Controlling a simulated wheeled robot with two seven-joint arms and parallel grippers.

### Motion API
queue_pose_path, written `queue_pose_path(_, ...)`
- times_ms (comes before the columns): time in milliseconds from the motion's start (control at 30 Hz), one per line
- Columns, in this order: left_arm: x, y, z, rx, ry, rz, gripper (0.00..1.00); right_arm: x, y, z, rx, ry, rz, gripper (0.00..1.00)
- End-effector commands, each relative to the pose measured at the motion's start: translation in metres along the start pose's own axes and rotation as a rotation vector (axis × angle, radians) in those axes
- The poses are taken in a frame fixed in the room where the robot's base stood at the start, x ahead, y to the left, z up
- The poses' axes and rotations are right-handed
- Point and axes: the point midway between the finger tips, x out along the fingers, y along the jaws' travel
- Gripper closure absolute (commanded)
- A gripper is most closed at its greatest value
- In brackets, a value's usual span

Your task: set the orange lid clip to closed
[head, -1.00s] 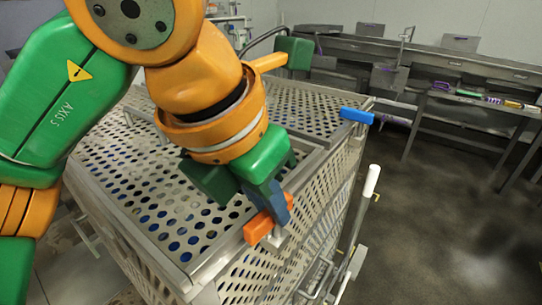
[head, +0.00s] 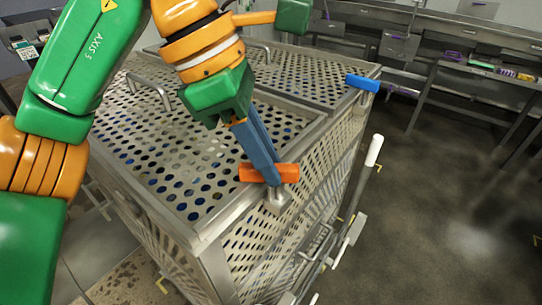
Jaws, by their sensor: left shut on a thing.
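The orange lid clip (head: 250,172) is at the near right edge of the perforated metal lid (head: 150,140), above a small metal bracket (head: 276,200). Its bar lies nearly level in the picture, across the lid edge, at much the same angle as the blue clip. My left gripper (head: 268,178) reaches down from above with its blue-grey fingers shut on the clip. The fingers cover part of the bar. My right gripper is not in view.
A blue clip (head: 362,83) sits farther back on the same edge. A white-tipped lever (head: 373,150) stands along the right side of the perforated basket (head: 300,215). Steel tables (head: 475,85) with small items stand behind. The floor on the right is clear.

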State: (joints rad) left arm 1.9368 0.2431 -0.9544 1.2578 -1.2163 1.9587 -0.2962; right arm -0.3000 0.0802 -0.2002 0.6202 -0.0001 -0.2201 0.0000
Motion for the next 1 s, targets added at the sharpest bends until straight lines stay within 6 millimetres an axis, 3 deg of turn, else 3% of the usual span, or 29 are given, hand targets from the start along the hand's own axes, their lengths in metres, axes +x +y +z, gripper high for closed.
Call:
queue_pose_path(500, -0.002, 0.009, 0.003, 0.395, -0.002, -0.155, 1.0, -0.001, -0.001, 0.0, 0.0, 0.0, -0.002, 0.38)
queue_pose_path(1000, -0.001, 0.012, 0.004, 0.564, -0.002, -0.226, 1.0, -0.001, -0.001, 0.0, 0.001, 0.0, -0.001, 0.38)
